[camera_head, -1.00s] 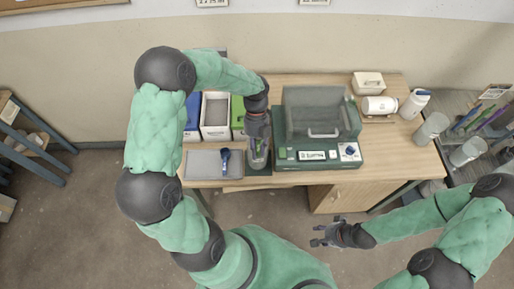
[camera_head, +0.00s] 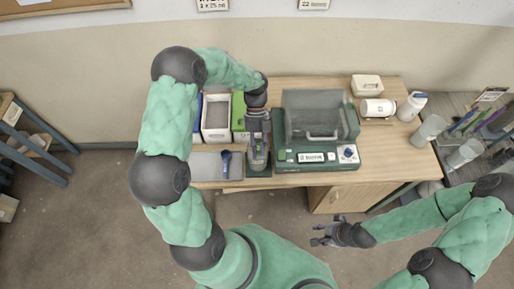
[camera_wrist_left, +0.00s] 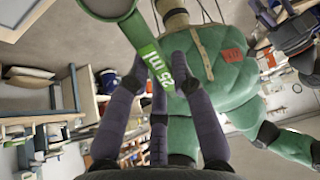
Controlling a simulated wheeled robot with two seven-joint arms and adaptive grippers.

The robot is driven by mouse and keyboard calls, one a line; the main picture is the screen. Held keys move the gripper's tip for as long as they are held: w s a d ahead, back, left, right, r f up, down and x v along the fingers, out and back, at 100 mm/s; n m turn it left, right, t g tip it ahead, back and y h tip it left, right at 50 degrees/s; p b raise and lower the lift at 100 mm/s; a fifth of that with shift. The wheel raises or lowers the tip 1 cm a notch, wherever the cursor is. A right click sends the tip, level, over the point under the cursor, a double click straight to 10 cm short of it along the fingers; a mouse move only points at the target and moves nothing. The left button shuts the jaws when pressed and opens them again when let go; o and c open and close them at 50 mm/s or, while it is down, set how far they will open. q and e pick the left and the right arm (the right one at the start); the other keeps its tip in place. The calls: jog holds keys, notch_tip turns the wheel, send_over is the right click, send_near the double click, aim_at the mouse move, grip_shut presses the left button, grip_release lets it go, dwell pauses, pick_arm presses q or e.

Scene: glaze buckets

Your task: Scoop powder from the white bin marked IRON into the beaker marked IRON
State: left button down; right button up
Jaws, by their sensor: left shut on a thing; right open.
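My left gripper (camera_head: 258,160) is shut on a green scoop (camera_wrist_left: 160,68), which reads "25 ml" in the left wrist view. In the head view, the hand hides most of the scoop, above a dark green mat (camera_head: 259,174) at the table's front. The scoop's contents cannot be made out. A white bin (camera_head: 216,135) stands behind and left of the hand, between a blue bin (camera_head: 196,120) and a green bin (camera_head: 239,130). Its label is not readable. I cannot make out a beaker marked IRON. My right gripper (camera_head: 322,236) is open and empty, in front of the table.
A grey tray (camera_head: 203,168) holds a blue-handled tool (camera_head: 226,160). A green machine (camera_head: 318,160) with a clear hood stands right of the left hand. A white jar (camera_head: 378,107), a white bottle (camera_head: 411,105) and a white box (camera_head: 367,85) stand at the back right.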

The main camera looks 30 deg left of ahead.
aim_at(257, 144)
pick_arm(q)
jog(key=shift+s+d, duration=0.25)
jog(key=shift+s, duration=0.1)
dwell(0.3)
dwell(0.5)
jog(key=shift+w+a+r+g+h+p, duration=0.25)
jog(key=shift+w+r+g+h+p, duration=0.15)
jog(key=shift+g, duration=0.2)
jog(key=shift+w+a+r+g+h, duration=0.35)
jog(key=shift+r+g+h, duration=0.25)
jog(key=shift+g, duration=0.3)
jog(key=shift+w, duration=0.1)
jog(key=shift+w+a+r+g+h, duration=0.15)
jog(key=shift+w+a+g+h, duration=0.15)
jog(key=shift+w+g, duration=0.25)
jog(key=shift+w+a+r+g+h+b, duration=0.15)
jog(key=shift+w+r+g+h+b, duration=0.2)
jog(key=shift+g+b, duration=0.35)
jog(key=shift+w+a+r+g+h, duration=0.1)
jog(key=shift+a+r+g+h, duration=0.05)
jog(key=shift+g+h, duration=0.1)
